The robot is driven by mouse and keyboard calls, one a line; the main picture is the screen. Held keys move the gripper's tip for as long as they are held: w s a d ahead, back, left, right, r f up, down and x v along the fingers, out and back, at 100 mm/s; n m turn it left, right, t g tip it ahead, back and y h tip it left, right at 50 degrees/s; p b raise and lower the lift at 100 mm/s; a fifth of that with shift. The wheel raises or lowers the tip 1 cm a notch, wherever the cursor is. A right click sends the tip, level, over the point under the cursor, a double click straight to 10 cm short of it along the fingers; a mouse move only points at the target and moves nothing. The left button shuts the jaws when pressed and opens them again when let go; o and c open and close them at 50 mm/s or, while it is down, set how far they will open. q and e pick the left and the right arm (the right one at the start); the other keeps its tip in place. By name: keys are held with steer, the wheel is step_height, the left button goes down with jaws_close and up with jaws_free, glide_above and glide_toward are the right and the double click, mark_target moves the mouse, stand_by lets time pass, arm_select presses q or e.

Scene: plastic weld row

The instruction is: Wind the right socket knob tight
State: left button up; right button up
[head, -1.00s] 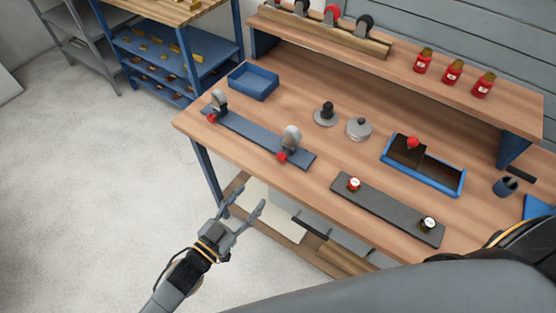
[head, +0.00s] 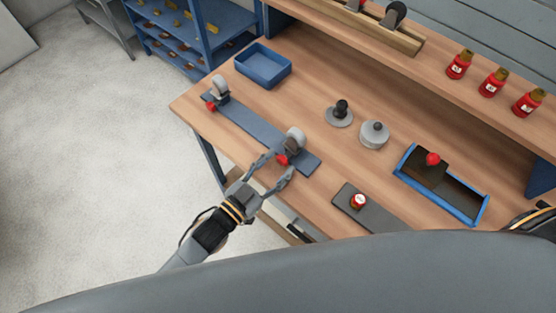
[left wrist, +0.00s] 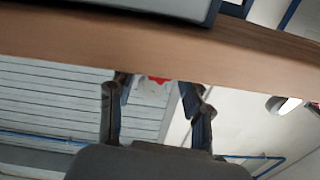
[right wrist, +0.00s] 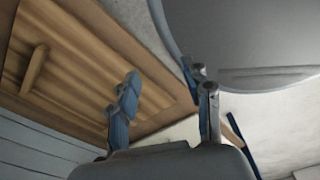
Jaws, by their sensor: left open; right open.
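A blue-grey rail (head: 250,127) lies along the bench's left front edge with two grey sockets, each with a red knob at its front. The right socket (head: 295,138) has its red knob (head: 283,159) facing the front edge. My left gripper (head: 276,168) is open at this knob, its fingertips to either side; contact cannot be told. In the left wrist view, a red patch (left wrist: 158,80) shows between the open fingers (left wrist: 155,84). The left socket (head: 219,88) has its own red knob (head: 211,106). My right gripper (right wrist: 164,85) is open and empty in the right wrist view.
A blue tray (head: 263,68) stands behind the rail. Grey round parts (head: 374,135), a dark plate (head: 370,213) with a red-and-white piece, and a blue box (head: 468,212) are to the right. Red jars (head: 491,84) stand on the shelf.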

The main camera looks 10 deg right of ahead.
arm_select(q)
steer(key=shift+s+a, duration=0.1)
steer(key=shift+c, duration=0.4)
steer(key=c, duration=0.3)
jaws_close()
steer(key=shift+m, duration=0.8)
steer(key=m, duration=0.5)
arm_select(e)
steer(key=shift+s+a+r, duration=0.2)
steer(key=shift+a, duration=0.1)
arm_select(q)
steer(key=shift+m, duration=0.3)
arm_select(e)
steer(key=shift+a, duration=0.2)
